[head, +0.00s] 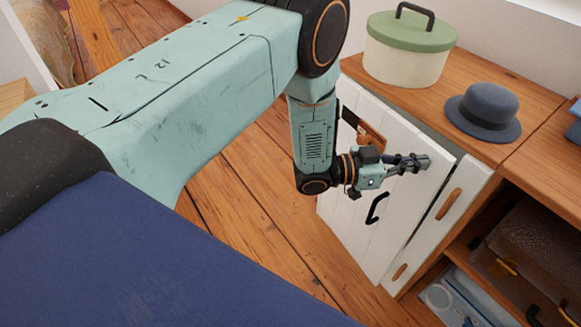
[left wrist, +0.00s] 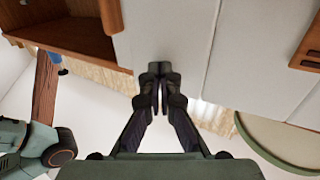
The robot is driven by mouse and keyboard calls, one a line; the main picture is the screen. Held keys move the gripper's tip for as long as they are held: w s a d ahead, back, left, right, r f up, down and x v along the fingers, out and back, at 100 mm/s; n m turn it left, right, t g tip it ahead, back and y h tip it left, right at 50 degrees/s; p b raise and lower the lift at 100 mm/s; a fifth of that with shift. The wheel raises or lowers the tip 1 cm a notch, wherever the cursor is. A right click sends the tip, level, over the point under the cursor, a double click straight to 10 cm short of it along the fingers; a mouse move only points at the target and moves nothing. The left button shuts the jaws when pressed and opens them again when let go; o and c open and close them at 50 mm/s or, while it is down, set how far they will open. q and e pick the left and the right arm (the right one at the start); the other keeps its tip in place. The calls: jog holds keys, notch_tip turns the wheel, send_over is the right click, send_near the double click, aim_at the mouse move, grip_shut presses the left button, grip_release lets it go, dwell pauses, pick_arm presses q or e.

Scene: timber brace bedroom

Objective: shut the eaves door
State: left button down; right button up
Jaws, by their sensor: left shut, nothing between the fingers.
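The eaves door (head: 345,215) is a white planked door at the front of the low wooden cabinet. It has a black handle (head: 377,208) and a wooden latch piece (head: 370,137). A dark gap shows beside the white strip with wooden hinge pieces (head: 448,203), and the door seems to stand a little ajar. My left gripper (head: 420,162) is shut and empty in front of the door's upper right part. In the left wrist view its closed fingertips (left wrist: 160,70) point at the white boards (left wrist: 165,35); I cannot tell whether they touch. My right gripper is out of view.
On the cabinet top (head: 462,65) stand a cream box with a green lid (head: 408,50) and a blue-grey hat (head: 483,108). Open shelves at right hold a brown leather case (head: 530,250) and a pale blue item (head: 455,305). Bare plank floor (head: 235,195) lies left of the door.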

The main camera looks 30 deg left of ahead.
pick_arm(q)
jog(key=w+d, duration=0.1)
jog(key=w, duration=0.2)
jog(key=shift+d+r+b, duration=0.15)
jog(key=shift+d+b, duration=0.2)
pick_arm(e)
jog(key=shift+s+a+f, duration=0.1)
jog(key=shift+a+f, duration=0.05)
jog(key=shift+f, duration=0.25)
pick_arm(q)
jog(key=shift+r, duration=0.1)
